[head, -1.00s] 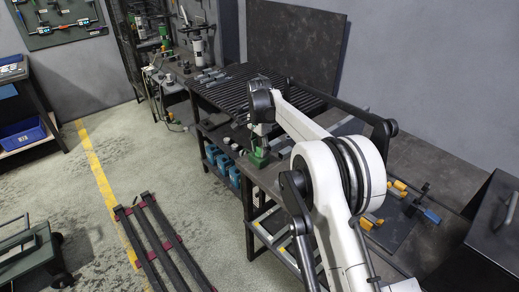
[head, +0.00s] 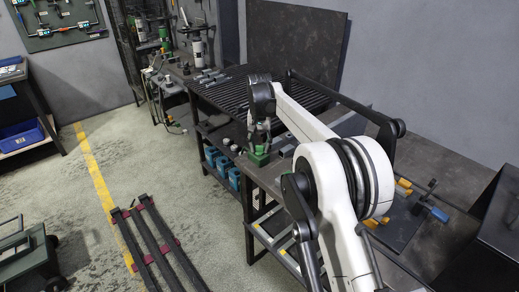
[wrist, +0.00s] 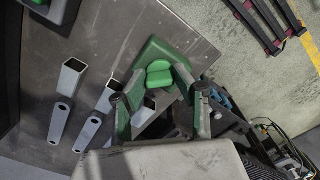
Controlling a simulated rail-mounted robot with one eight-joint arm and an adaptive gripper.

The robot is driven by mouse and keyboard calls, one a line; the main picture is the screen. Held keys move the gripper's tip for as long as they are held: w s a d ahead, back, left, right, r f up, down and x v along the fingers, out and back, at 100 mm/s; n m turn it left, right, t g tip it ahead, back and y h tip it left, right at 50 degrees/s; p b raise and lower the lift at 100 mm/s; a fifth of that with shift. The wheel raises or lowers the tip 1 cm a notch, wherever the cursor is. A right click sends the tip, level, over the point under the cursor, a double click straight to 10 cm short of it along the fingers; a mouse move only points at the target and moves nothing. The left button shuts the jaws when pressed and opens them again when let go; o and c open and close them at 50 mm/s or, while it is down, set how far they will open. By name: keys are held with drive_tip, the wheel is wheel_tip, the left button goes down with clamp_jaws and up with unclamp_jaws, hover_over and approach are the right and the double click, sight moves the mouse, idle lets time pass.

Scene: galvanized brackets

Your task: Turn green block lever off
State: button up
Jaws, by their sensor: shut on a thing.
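The green block (head: 259,157) sits near the front edge of the dark workbench in the head view. In the wrist view its broad green base (wrist: 155,50) lies on the grey bench top, with a brighter green lever (wrist: 159,75) on it. My gripper (wrist: 160,85) comes down over the block with one finger on each side of the lever and is shut on it. In the head view my gripper (head: 258,143) is right above the block, small and partly dark. The exact contact between fingertips and lever is hard to make out.
Grey square tubes (wrist: 72,75) and flat links lie on the bench beside the block. A black slatted surface (head: 232,92) lies behind. Blue containers (head: 222,163) stand on the shelf below.

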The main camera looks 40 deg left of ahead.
sight(259, 146)
drive_tip(key=n+b, duration=0.1)
drive_tip(key=n, duration=0.3)
drive_tip(key=shift+n, duration=0.3)
drive_tip(key=n, duration=0.4)
drive_tip(key=shift+b, duration=0.3)
drive_tip(key=shift+n, duration=0.3)
drive_tip(key=o, duration=1.1)
drive_tip(key=shift+o, duration=0.2)
drive_tip(key=shift+r, duration=0.15)
wheel_tip(259, 146, up, 12)
